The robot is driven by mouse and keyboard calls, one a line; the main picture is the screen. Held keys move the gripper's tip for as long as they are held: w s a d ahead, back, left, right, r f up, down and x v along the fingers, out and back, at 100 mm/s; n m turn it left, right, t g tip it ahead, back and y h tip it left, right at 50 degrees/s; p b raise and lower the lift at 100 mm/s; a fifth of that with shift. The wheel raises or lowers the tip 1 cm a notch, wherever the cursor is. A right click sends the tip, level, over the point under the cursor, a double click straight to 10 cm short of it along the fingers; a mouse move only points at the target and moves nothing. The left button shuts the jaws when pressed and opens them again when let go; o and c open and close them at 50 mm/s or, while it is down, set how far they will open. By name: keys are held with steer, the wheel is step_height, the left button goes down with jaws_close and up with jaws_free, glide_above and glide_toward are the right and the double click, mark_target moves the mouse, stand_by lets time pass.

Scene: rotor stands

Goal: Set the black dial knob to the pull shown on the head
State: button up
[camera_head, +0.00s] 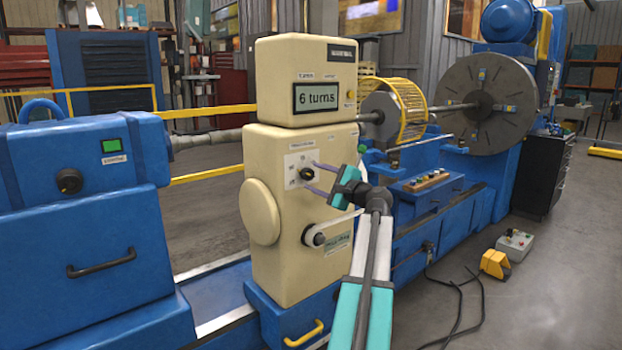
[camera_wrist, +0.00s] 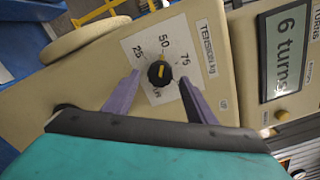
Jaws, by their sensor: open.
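The black dial knob (camera_head: 307,173) sits on a white plate on the front of the cream winding head (camera_head: 275,165). In the wrist view, the knob (camera_wrist: 160,73) has a yellow mark that seems to point toward 50. Labels 25, 50 and 75 surround it, and a label reads TENSION kg (camera_wrist: 207,50). The head's display (camera_head: 321,96) reads "6 turns"; it also shows in the wrist view (camera_wrist: 286,52). My gripper (camera_head: 313,176) is open, its two purple fingers on either side of the knob. In the wrist view its fingertips (camera_wrist: 159,77) appear apart from the knob; exact depth is unclear.
A crank (camera_head: 318,238) projects below the dial. A yellow rotor cage (camera_head: 405,108) and a large faceplate (camera_head: 470,90) are behind. Cables lie on the right floor.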

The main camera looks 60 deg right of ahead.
steer(key=b+v, duration=0.1)
steer(key=v, duration=0.9)
steer(key=shift+a+r, duration=0.1)
steer(key=shift+a, duration=0.05)
